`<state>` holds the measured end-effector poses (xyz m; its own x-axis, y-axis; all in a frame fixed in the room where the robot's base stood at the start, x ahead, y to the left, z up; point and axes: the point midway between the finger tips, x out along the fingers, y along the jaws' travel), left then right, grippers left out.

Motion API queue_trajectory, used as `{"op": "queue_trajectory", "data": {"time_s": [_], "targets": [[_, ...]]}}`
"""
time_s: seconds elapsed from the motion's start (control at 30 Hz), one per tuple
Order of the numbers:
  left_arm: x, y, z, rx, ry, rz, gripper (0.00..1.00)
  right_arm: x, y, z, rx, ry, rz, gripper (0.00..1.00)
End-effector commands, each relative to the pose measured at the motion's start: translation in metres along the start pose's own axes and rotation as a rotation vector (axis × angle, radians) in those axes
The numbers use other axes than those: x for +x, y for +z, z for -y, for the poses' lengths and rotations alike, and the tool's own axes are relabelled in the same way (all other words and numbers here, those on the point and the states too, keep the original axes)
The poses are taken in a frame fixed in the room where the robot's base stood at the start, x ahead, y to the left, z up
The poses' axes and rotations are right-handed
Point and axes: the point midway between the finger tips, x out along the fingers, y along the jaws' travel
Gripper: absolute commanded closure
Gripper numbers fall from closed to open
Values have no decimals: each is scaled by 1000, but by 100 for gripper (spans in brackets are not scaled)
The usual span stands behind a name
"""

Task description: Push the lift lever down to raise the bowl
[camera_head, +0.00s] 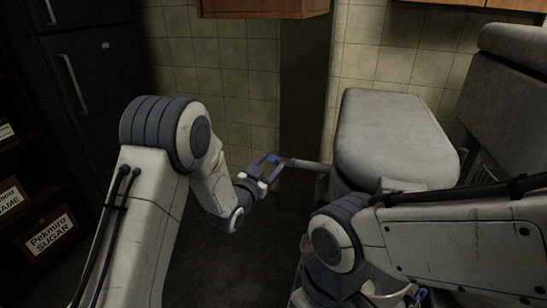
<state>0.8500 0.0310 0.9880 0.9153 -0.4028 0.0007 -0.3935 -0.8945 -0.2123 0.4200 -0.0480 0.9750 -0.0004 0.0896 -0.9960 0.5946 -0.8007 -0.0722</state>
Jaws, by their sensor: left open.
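The lift lever (309,165) is a pale rod sticking out to the left from the side of a large grey-white machine (392,135). My left gripper (273,167) is open at the lever's outer end. Its blue-purple fingers are close around or beside that end; whether they touch it I cannot tell. My right arm crosses the lower right in front of the machine, and its gripper is not clearly visible.
A dark pillar (305,100) stands behind the lever, against a tiled wall (225,70). A dark cabinet (100,75) and a shelf with labelled boxes, one reading sugar (48,232), are at left. Dark floor (235,265) is clear between my arms.

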Motion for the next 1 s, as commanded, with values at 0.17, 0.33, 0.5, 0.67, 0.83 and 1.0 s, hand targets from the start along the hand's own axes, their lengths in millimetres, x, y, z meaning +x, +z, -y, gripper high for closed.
{"op": "queue_trajectory", "data": {"time_s": [0.17, 0.33, 0.5, 0.67, 0.83, 1.0], "targets": [[18, 0, 0, 0, 1, 0, 39, -4, 0, 0, 0, 0, 0, 50], [23, 0, 0, -1, 0, 1, 39, -5, 0, 0, 0, 0, 0, 50], [23, 0, 0, -1, 0, 1, 39, -5, 0, 0, 0, 0, 0, 50], [23, 0, 0, -1, 0, 1, 92, -5, 0, 0, 0, 0, 0, 50], [23, 0, 0, 0, 0, 1, 100, -5, 0, 0, 0, 0, 0, 50], [22, 0, 0, 0, 0, 1, 100, -5, 0, 0, 0, 0, 0, 50]]}}
